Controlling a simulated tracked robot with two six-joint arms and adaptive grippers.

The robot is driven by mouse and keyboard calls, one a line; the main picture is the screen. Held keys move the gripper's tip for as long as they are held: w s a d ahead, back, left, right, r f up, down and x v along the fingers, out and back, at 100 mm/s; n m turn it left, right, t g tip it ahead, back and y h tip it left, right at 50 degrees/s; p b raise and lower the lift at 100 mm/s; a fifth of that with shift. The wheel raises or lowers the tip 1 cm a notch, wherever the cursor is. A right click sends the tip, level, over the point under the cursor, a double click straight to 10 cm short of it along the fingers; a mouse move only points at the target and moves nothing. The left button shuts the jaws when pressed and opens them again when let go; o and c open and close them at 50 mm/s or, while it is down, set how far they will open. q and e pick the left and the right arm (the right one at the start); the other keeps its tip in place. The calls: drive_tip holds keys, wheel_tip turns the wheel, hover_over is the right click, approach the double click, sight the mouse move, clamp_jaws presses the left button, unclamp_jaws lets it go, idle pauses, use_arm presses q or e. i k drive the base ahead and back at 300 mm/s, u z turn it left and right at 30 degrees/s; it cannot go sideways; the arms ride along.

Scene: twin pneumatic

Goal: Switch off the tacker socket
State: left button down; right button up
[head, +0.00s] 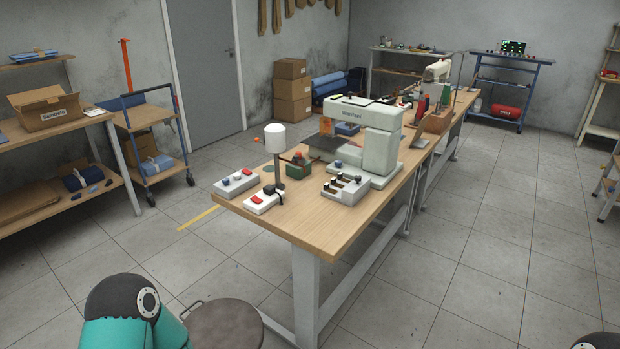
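Two pale switch boxes sit at the near left end of the wooden workbench (300,232). The front socket box (258,205) has a red switch and a black plug-like piece on it. The other box (235,183), behind and left of it, has a red and a blue part on top. I cannot tell which is the tacker socket; no labels are readable and the switch positions are too small to tell. A pale machine (367,135) stands behind them.
A white cylinder on a dark post (275,138) stands close beside the boxes. A grey control block with knobs (345,189) sits to their right. A round stool (224,326) stands in front of the bench. The floor to the right is clear.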

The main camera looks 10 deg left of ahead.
sight(254, 199)
drive_tip(key=z, duration=0.25)
drive_tip(key=i, duration=1.25)
drive_tip(key=u, duration=0.2)
